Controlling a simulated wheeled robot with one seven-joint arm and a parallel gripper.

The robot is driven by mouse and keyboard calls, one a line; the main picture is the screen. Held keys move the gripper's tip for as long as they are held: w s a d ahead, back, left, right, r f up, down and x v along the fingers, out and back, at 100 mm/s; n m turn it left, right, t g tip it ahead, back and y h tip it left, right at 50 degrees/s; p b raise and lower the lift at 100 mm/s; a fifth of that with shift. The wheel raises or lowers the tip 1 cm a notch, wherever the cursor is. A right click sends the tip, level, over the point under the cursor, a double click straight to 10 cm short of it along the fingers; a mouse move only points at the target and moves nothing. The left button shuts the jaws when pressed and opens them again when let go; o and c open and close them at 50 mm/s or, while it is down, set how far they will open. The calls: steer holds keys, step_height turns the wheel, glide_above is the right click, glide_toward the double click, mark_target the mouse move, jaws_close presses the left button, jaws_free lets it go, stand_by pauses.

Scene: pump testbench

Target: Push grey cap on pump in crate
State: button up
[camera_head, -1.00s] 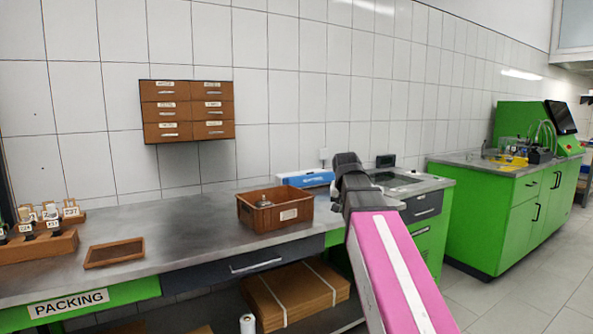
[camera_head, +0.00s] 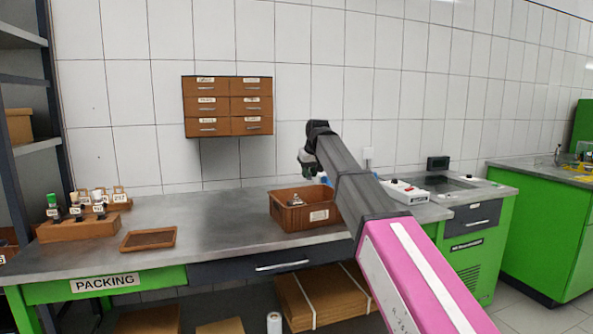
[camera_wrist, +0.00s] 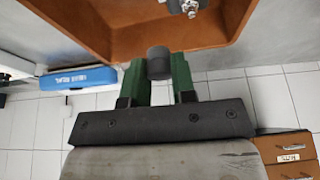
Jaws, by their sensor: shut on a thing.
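The brown crate (camera_head: 318,222) stands on the packing bench in the head view, left of my arm. The pump (camera_head: 295,200) is a small metallic part inside it, only partly visible above the rim. In the wrist view the crate (camera_wrist: 95,35) fills the top, and the metallic end of the pump (camera_wrist: 187,6) shows at the top edge. My gripper (camera_wrist: 158,80) has green fingers shut on the small dark grey cap (camera_wrist: 158,58). The cap is apart from the pump. In the head view my gripper (camera_head: 306,160) is above the crate, and the cap cannot be made out.
A small wooden tray (camera_head: 148,239) and a wooden rack (camera_head: 80,230) with several parts stand on the left of the bench. A white device (camera_head: 405,192) stands to the right of my arm. A drawer cabinet (camera_head: 228,106) hangs on the wall. Bench between tray and crate is clear.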

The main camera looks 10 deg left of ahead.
steer(key=shift+n, duration=0.6)
steer(key=a, duration=0.5)
steer(key=shift+s+r, duration=0.15)
steer(key=shift+r, duration=0.25)
steer(key=shift+f, duration=3.05)
steer(key=shift+f, duration=0.9)
stand_by(1.0)
steer(key=o, duration=1.8)
steer(key=shift+r, duration=0.4)
